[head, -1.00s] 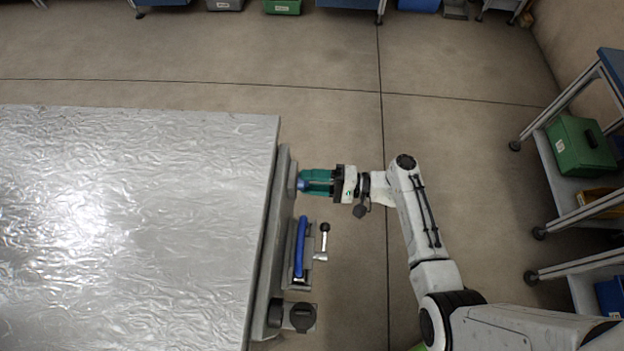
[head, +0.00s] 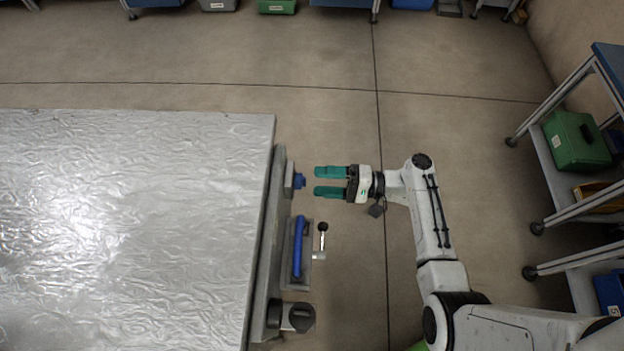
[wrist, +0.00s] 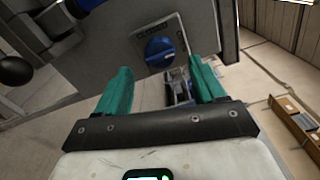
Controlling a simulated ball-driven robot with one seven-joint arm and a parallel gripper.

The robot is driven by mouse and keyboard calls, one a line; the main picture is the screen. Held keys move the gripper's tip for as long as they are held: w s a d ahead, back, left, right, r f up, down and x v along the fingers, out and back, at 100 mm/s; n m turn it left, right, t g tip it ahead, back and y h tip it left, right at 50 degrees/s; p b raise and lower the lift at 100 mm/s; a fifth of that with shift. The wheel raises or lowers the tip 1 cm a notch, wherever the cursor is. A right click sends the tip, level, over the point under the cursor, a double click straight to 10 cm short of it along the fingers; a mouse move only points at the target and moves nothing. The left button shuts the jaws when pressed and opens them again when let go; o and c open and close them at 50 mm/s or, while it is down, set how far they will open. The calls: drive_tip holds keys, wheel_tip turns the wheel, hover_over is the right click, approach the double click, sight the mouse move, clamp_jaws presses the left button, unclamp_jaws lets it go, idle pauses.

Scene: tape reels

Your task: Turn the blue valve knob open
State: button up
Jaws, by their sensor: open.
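The blue valve knob (head: 300,181) sticks out from a grey plate on the side of the panel by the foil-covered table. In the wrist view the round blue knob (wrist: 160,52) shows face-on on its plate, ahead of and between my fingers. My gripper (head: 330,181) has two teal fingers, spread apart and empty. In the head view the fingertips stop a short gap to the right of the knob, in line with it. In the wrist view my gripper (wrist: 160,85) also shows open, with nothing between the fingers.
A blue handle (head: 299,247) and a black-knobbed lever (head: 322,232) sit on the same side, below the knob. A dark round fitting (head: 301,317) is lower still. The foil-topped table (head: 130,220) fills the left. Open floor lies above and right of my gripper.

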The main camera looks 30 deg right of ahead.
drive_tip(key=v, duration=0.6)
drive_tip(key=shift+s+d+b, duration=0.2)
drive_tip(key=shift+d+b, duration=0.1)
drive_tip(key=s+a+f+n+g+h+p, duration=0.1)
drive_tip(key=s+a+f+n+g+h, duration=0.15)
drive_tip(key=s+g, duration=0.2)
drive_tip(key=s+a+f+n+g+h, duration=0.2)
drive_tip(key=s+n+g+h, duration=0.15)
drive_tip(key=s, duration=0.25)
drive_tip(key=s+d+r+n+g+h+p, duration=0.1)
drive_tip(key=s+d+r+n+h, duration=0.2)
drive_tip(key=s+r+h, duration=0.3)
wheel_tip(320, 180, up, 4)
drive_tip(key=h, duration=0.2)
drive_tip(key=shift+s+d+g+h, duration=0.25)
drive_tip(key=shift+g+h, duration=0.05)
drive_tip(key=shift+h, duration=0.1)
drive_tip(key=shift+f, duration=0.15)
